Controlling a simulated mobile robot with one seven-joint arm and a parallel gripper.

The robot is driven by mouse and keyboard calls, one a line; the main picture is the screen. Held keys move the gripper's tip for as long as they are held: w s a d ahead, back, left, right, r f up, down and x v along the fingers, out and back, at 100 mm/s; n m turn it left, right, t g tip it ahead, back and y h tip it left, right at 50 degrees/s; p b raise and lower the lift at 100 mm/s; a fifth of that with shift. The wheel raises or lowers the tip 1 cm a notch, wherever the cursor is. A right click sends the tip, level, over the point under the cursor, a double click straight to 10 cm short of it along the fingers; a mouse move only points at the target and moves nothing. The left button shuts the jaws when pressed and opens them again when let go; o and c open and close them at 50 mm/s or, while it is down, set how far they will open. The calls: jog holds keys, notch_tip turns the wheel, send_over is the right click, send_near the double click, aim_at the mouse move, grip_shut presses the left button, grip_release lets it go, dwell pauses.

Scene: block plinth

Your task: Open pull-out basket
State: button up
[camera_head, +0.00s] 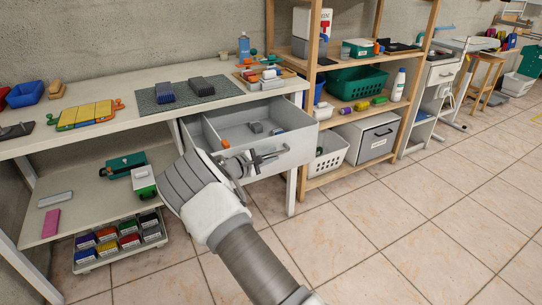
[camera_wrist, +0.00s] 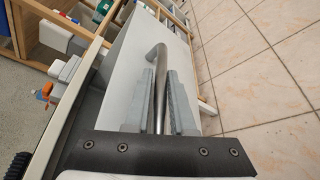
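The pull-out basket is a grey drawer (camera_head: 297,154) under the worktable, and it stands well out from the table front. Its inside is visible, with a divider and a few small items. A metal bar handle (camera_head: 282,151) is on its front panel. My gripper (camera_head: 252,160) is at this handle. In the wrist view the curved handle bar (camera_wrist: 160,58) runs between the two fingers (camera_wrist: 162,103), which are closed in on it from both sides. The drawer's pale front panel (camera_wrist: 125,72) lies just beside the fingers. My wrist hides part of the front panel in the head view.
The worktable (camera_head: 140,89) carries blocks, a dark mat (camera_head: 205,88) and trays. A wooden shelf unit (camera_head: 330,101) with baskets stands close to the drawer's right. A lower shelf (camera_head: 92,200) and a tray of coloured boxes (camera_head: 120,243) are at left. Tiled floor (camera_head: 400,220) is clear at right.

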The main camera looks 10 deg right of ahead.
jog(key=shift+o, duration=0.2)
jog(key=p+v, duration=0.3)
jog(key=v, duration=1.4)
jog(key=shift+s+a+p, duration=0.15)
jog(key=shift+s+p, duration=0.1)
jog(key=shift+p, duration=0.05)
jog(key=shift+f, duration=0.1)
jog(key=s+d+r+m+g+y, duration=0.65)
jog(key=s+d+r+m, duration=0.25)
jog(key=s+d+r, duration=0.4)
jog(key=s+r+m+t+y, duration=0.1)
jog(key=s+r+m+y, duration=0.2)
jog(key=s, duration=0.9)
jog(key=s+r+m+t+y, duration=0.2)
jog(key=s+r+y, duration=0.1)
jog(key=s, duration=0.8)
notch_tip(320, 180, up, 18)
jog(key=p, duration=1.7)
jog(key=shift+s+d+p, duration=0.2)
jog(key=shift+d+p, duration=0.1)
jog(key=shift+d, duration=0.05)
